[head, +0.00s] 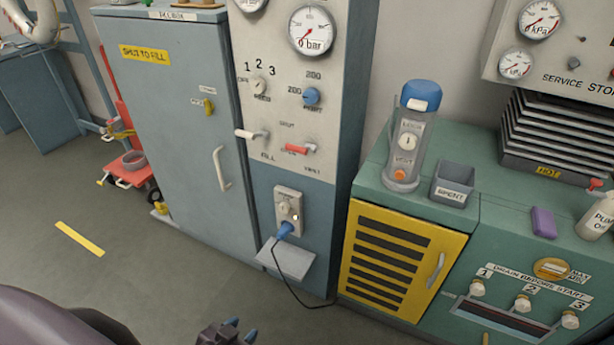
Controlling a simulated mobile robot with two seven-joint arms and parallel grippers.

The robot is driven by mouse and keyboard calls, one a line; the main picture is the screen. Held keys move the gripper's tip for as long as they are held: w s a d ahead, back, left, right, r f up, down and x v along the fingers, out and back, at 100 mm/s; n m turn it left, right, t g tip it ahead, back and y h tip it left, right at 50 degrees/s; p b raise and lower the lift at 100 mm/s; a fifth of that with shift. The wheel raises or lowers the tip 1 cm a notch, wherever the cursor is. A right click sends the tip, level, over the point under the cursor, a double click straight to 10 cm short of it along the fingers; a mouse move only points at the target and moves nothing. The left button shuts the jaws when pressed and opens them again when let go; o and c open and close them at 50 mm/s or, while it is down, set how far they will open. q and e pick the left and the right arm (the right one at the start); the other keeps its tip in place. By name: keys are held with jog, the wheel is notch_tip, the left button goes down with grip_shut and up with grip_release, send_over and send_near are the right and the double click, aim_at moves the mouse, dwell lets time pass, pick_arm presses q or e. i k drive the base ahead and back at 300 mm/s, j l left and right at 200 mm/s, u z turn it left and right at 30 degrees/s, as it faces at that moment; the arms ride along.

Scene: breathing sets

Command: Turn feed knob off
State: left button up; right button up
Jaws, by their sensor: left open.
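The feed knob (258,87) is a small cream knob on the upper part of the grey panel, above the word FEED. OFF is marked at its left, and 1, 2 and 3 run above it to the right. Its pointer is too small to read for certain. My left gripper (241,329) shows at the bottom edge, with two blue fingertips apart and nothing between them. It is far below the knob and not touching the panel. My right gripper is not in view.
A blue knob (311,96), a white lever (252,134) and a red lever (300,149) sit near the feed knob. Below are a socket with a blue plug (284,230) and a small shelf (286,258). A grey cabinet (180,110) stands left; a green bench (420,205) stands right.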

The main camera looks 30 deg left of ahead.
aim_at(258, 86)
jog(key=j+u, duration=0.15)
jog(key=j, duration=0.25)
jog(key=i+j+u, duration=0.15)
jog(key=j, duration=0.25)
jog(key=j+u, duration=0.15)
jog(key=j, duration=0.25)
jog(key=i+j+u, duration=0.15)
jog(key=j, duration=0.25)
jog(key=i+j+u, duration=0.15)
jog(key=j, duration=0.2)
jog(key=k+j, duration=0.05)
